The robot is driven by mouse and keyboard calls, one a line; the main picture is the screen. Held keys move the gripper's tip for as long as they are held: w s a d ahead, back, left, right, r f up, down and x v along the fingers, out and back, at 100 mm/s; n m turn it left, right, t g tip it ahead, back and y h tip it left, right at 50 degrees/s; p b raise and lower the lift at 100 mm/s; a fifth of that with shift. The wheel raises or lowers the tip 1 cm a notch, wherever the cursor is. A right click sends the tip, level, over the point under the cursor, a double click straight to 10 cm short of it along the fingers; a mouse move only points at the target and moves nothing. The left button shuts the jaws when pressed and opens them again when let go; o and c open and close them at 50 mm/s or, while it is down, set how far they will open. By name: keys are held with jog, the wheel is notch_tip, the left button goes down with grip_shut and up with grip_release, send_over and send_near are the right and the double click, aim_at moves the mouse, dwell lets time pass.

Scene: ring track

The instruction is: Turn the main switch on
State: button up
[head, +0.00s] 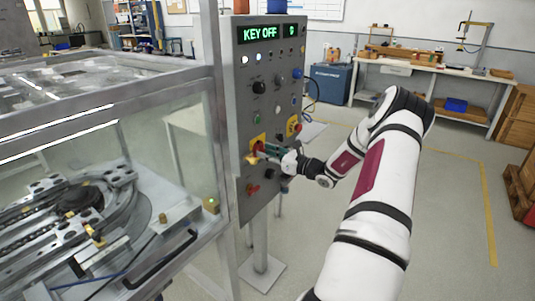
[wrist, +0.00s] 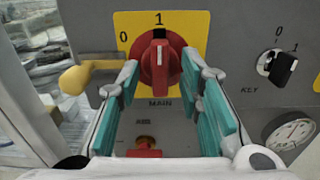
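The main switch is a red rotary knob (wrist: 160,64) on a yellow plate (wrist: 196,27) marked 0 at the left and 1 at the top, with MAIN below. Its grip bar stands upright and the mark at its top points at 1. My gripper (wrist: 159,75) is open, with one teal-padded finger on each side of the knob. The fingers are close to the knob's rim; I cannot tell if they touch. In the head view my gripper (head: 266,150) is at the yellow plate (head: 256,142) low on the grey panel, largely hiding the knob.
The panel's display (head: 257,34) reads KEY OFF. In the wrist view a key switch (wrist: 281,67) and a gauge (wrist: 290,134) are at the right, a yellow handle (wrist: 90,77) at the left, and a red button (wrist: 145,147) below. A glass-walled machine (head: 110,150) stands left of the panel.

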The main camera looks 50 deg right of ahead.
jog(key=shift+s, duration=0.1)
jog(key=s, duration=1.1)
jog(key=shift+s+d, duration=0.35)
jog(key=shift+d, duration=0.1)
